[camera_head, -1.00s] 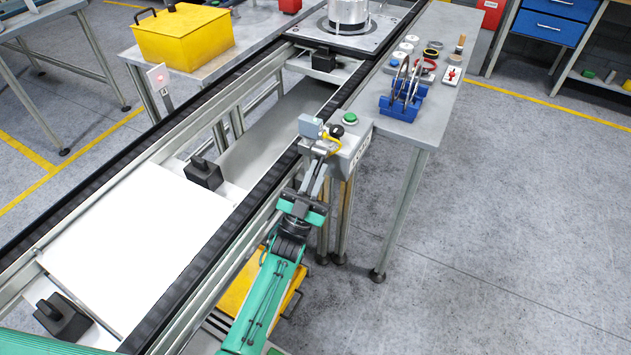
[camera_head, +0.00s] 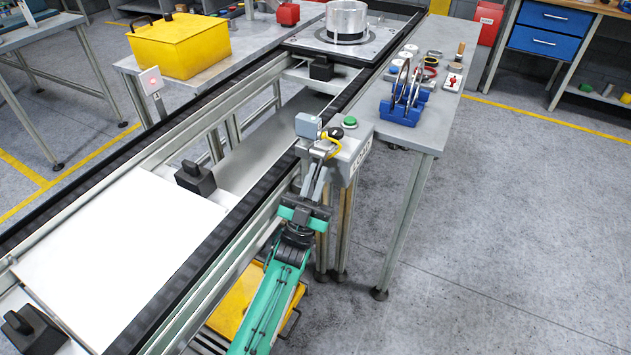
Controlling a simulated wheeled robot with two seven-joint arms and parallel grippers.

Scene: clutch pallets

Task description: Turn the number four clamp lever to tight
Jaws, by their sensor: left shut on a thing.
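My left gripper (camera_head: 319,181) is at the near rail of the conveyor, just below a grey control box (camera_head: 349,154). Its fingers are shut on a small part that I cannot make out. A grey block (camera_head: 308,126), a black knob (camera_head: 336,132) and a yellow curved piece (camera_head: 331,148) sit close above the fingertips. No lever marked four can be told apart at this size. A pallet (camera_head: 371,49) with a silver cylinder (camera_head: 346,18) stands at the far end of the conveyor. My right gripper is not in view.
A green button (camera_head: 349,122) is on top of the control box. The side table (camera_head: 426,135) holds a blue rack (camera_head: 402,111) and several small parts. A yellow bin (camera_head: 180,46) stands at the back left. A white panel (camera_head: 118,251) lies between the rails. The floor at right is clear.

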